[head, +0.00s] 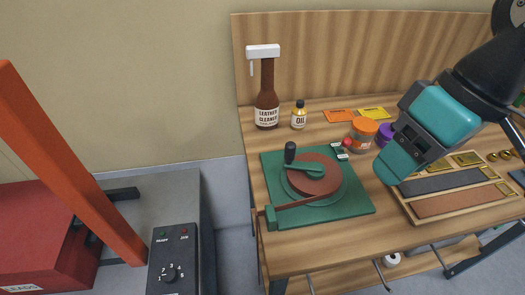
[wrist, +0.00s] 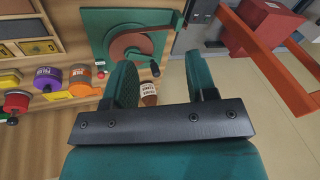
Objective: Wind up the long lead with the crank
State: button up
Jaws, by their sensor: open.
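The winder is a green plate (head: 350,207) on the bench with a reddish-brown disc (head: 318,182) in its middle. A teal crank arm (head: 303,170) lies across the disc, and its upright black knob (head: 290,152) is at the upper left. A brown lead (head: 305,203) runs from the disc through a green block (head: 270,218) to the bench's left edge; its far end is hidden. My gripper (head: 392,168) is open and empty, right of the winder and above the bench. In the wrist view the crank knob (wrist: 155,68) shows beyond and between the open fingers (wrist: 163,82).
A brown cleaner bottle (head: 267,105) and an oil bottle (head: 299,117) stand behind the winder. Several jars, including an orange-lidded one (head: 362,133), stand near my gripper. A wooden tray (head: 412,212) with strips lies at right. An orange post (head: 70,165) rises at left.

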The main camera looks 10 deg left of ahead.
jog(key=w+a+r+h+p, duration=0.1)
jog(key=w+a+p, duration=0.15)
jog(key=w, duration=0.35)
jog(key=w+a+r+h+p, duration=0.1)
jog(key=w+a, duration=0.3)
jog(key=w, duration=0.2)
jog(key=n+h+p, duration=0.1)
jog(key=p, duration=0.1)
send_over(291, 144)
notch_tip(291, 144, down, 3)
notch_tip(291, 144, down, 17)
jog(key=p, duration=0.4)
jog(key=shift+r, duration=0.15)
grip_shut()
